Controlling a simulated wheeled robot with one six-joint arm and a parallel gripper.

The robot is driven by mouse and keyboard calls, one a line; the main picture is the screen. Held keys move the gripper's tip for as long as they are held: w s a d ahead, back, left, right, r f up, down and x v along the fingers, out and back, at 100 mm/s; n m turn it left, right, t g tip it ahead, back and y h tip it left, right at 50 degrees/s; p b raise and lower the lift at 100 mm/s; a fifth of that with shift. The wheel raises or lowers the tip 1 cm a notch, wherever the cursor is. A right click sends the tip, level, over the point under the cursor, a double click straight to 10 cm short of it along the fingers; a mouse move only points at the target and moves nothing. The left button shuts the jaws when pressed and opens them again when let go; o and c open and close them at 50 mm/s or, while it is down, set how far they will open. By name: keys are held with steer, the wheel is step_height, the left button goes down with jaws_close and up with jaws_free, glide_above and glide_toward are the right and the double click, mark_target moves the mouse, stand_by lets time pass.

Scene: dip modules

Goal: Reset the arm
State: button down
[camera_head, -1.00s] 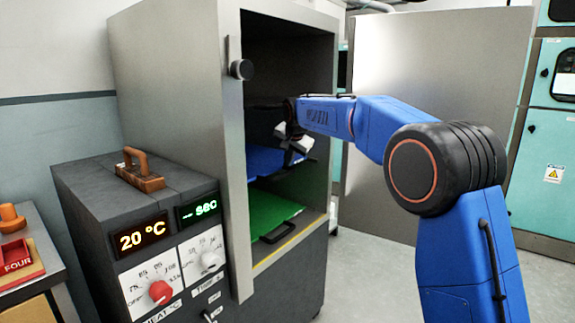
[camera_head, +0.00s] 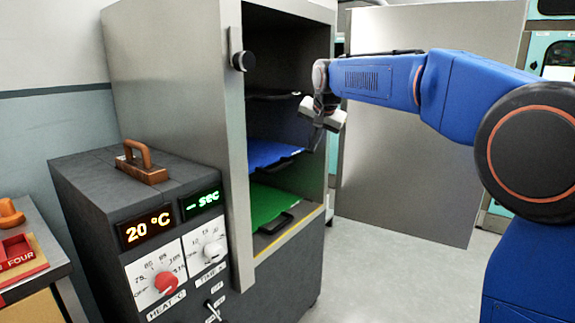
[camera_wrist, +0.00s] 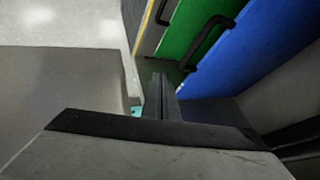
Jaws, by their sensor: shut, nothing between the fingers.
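My gripper (camera_head: 318,138) is at the right edge of the open oven cabinet (camera_head: 172,110), pointing down in the head view. Its fingers are together and hold nothing. In the wrist view the closed fingers (camera_wrist: 162,100) show in the middle. Inside the cabinet, a blue tray (camera_head: 268,152) lies on the middle shelf and a green tray (camera_head: 268,203) below it, each with a dark handle. In the wrist view the blue tray (camera_wrist: 250,55) and the green tray (camera_wrist: 185,30) lie to the right of the fingers. A dark tray or shelf (camera_head: 275,97) shows higher up, partly in shadow.
A control box (camera_head: 100,195) with an orange handle, dials and a 20 °C display stands left of the opening. The open cabinet door (camera_head: 400,180) stands behind my arm. An orange-handled item (camera_head: 12,215) is at the far left. Floor is clear at lower right.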

steer(key=s+d+f+n, duration=0.1)
steer(key=s+d+f, duration=0.1)
steer(key=s+d, duration=0.45)
steer(key=s+d+f+n, duration=0.1)
steer(key=s+d+f, duration=0.15)
steer(key=s, duration=0.65)
steer(key=s+d+f, duration=0.1)
steer(key=s+d, duration=0.4)
steer(key=s, duration=0.3)
steer(key=s+d+f+n+g, duration=0.1)
steer(key=s+d+f, duration=0.2)
steer(key=s+f, duration=0.6)
steer(key=s+d+f+n+g+h, duration=0.1)
steer(key=s+d+f+n, duration=0.1)
steer(key=s+f, duration=0.7)
steer(key=s+d, duration=0.1)
steer(key=s, duration=0.7)
steer(key=shift+d+f, duration=0.25)
steer(key=shift+d, duration=0.1)
